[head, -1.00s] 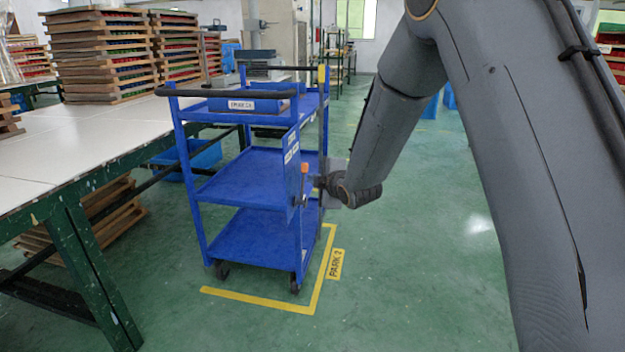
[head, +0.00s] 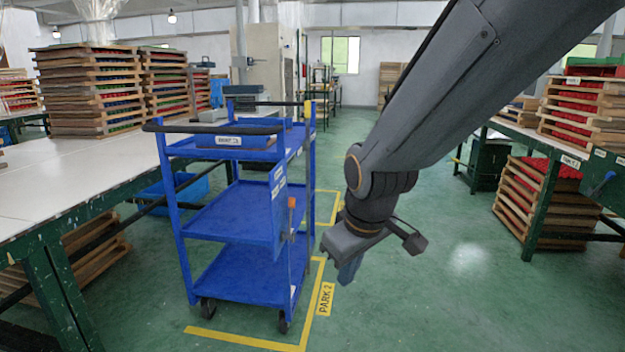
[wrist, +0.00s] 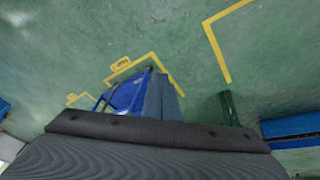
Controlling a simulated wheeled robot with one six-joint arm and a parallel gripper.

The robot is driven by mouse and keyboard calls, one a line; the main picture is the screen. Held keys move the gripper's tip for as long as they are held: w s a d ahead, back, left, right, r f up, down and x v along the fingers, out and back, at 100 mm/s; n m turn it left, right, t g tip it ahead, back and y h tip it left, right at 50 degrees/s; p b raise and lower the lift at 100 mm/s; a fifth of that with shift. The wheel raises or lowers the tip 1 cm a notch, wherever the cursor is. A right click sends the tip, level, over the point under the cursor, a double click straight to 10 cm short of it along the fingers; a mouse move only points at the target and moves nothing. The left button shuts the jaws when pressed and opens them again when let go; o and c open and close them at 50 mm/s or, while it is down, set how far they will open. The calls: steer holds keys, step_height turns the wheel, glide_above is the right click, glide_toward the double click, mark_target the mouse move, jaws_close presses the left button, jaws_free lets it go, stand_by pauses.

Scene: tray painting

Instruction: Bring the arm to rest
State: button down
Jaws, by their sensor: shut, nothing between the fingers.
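My gripper (head: 347,276) hangs below my wrist and points down, in front of the bare floor just right of the blue cart (head: 234,286). Its fingers are together with nothing between them. In the wrist view the fingers of my gripper (wrist: 161,80) show side by side in the lower middle, beside the blue cart (wrist: 126,96). My arm comes in from the upper right of the head view and bends at the wrist. In the head view the gripper appears clear of the cart.
A white-topped table (head: 70,172) with stacked wooden trays (head: 88,92) stands left. The cart is partly inside yellow floor lines marked PARK 2 (head: 326,298). Another table at right has a tray stack (head: 520,195) beneath it. Green floor (head: 430,300) is open between.

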steer(key=s+d+r+m+g, duration=0.1)
steer(key=s+m+g, duration=0.1)
steer(key=s, duration=0.7)
steer(key=s+d+m+g, duration=0.2)
steer(key=s, duration=0.6)
steer(key=d+r+m+h+p, duration=0.1)
steer(key=d+r+m+p, duration=0.2)
steer(key=d+r+p, duration=0.6)
step_height(320, 180, up, 3)
steer(key=p, duration=1.1)
steer(key=shift+s+d+f+m+p, duration=0.15)
steer(key=shift+d+m+p, duration=0.15)
steer(key=shift+d+m, duration=0.1)
